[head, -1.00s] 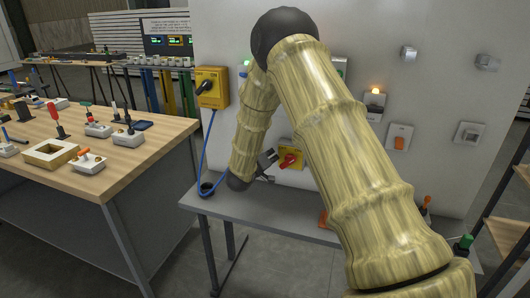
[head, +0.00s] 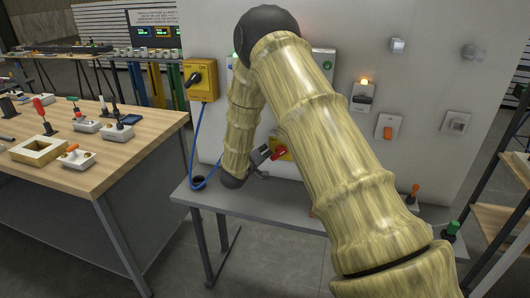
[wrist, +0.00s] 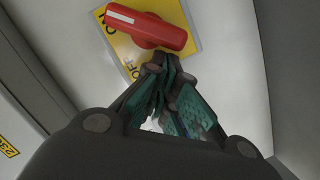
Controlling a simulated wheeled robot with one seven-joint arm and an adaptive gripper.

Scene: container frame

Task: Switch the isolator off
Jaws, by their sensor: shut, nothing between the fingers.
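The isolator has a red bar handle on a yellow plate (head: 285,155) on the grey panel, partly hidden behind my arm in the head view. In the wrist view its red handle (wrist: 150,27) lies slanted across the top, its white-marked end at the upper left. The yellow plate (wrist: 205,22) shows an "OFF" label below the handle and part of another label at the upper left. My gripper (head: 264,153) is just left of the handle in the head view. In the wrist view its fingers (wrist: 163,65) are shut and empty, just below the handle; contact cannot be told.
A yellow box with a black rotary knob (head: 200,79) hangs at the panel's left, a blue cable below it. A grey shelf (head: 240,202) runs under the panel. Switches and sockets, including an orange rocker switch (head: 387,127), are on the right. A wooden workbench (head: 130,160) stands left.

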